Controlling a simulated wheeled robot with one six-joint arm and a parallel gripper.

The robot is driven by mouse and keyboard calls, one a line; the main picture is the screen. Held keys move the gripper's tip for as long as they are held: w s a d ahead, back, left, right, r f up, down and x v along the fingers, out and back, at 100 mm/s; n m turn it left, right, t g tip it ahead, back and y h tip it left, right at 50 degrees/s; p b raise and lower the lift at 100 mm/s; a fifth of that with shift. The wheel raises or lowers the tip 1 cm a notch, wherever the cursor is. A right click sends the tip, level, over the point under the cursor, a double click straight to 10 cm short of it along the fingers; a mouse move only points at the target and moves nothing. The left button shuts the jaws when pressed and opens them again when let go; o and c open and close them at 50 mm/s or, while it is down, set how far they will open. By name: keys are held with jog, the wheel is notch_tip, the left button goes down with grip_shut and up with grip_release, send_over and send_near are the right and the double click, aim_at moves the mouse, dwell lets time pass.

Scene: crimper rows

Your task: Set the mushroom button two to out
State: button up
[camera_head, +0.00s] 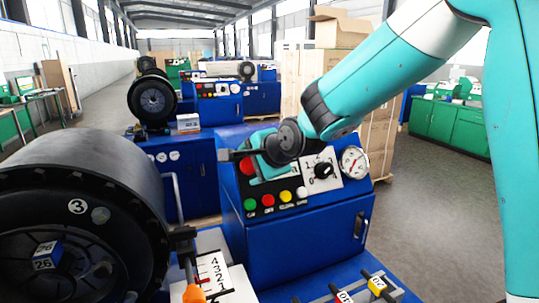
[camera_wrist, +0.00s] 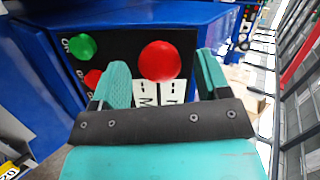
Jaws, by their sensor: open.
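A red mushroom button (camera_wrist: 160,61) stands out from the black control panel in the wrist view, with white label plates below it. It also shows in the head view as a red patch (camera_head: 247,167) at the panel's upper left, partly hidden by my gripper. My gripper (camera_wrist: 163,78) is open. Its teal fingers are on either side of the button in the picture, with gaps between. I cannot tell how far the tips are from the panel, nor whether the button is in or out. My gripper (camera_head: 258,163) covers part of the panel in the head view.
Below are a green button (camera_head: 250,204), a smaller red button (camera_head: 268,200) and a yellow button (camera_head: 285,196). A black rotary knob (camera_head: 323,170) and a gauge (camera_head: 355,162) are to the right. A crimper drum marked 3 (camera_head: 95,180) and an orange-tipped lever (camera_head: 193,292) stand at left.

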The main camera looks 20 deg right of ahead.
jog(key=v, duration=1.6)
jog(key=shift+s+r, duration=0.2)
jog(key=shift+s, duration=0.15)
jog(key=shift+d, duration=0.1)
jog(key=s+a+f+n+g, duration=0.3)
jog(key=s+f+n, duration=0.1)
jog(key=s+n, duration=0.2)
jog(key=s+a+f+n+g+b, duration=0.1)
jog(key=s+a+f+n+g, duration=0.1)
jog(key=s+f+n+g, duration=0.2)
jog(key=s+a+f+n+g+y+b, duration=0.1)
jog(key=s+a+f+n+g, duration=0.2)
jog(key=s+f+n, duration=0.2)
jog(key=s+n, duration=0.3)
jog(key=n, duration=0.4)
jog(key=shift+s+a+g, duration=0.25)
jog(key=shift+a+g, duration=0.05)
jog(key=shift+a, duration=0.05)
dwell(0.7)
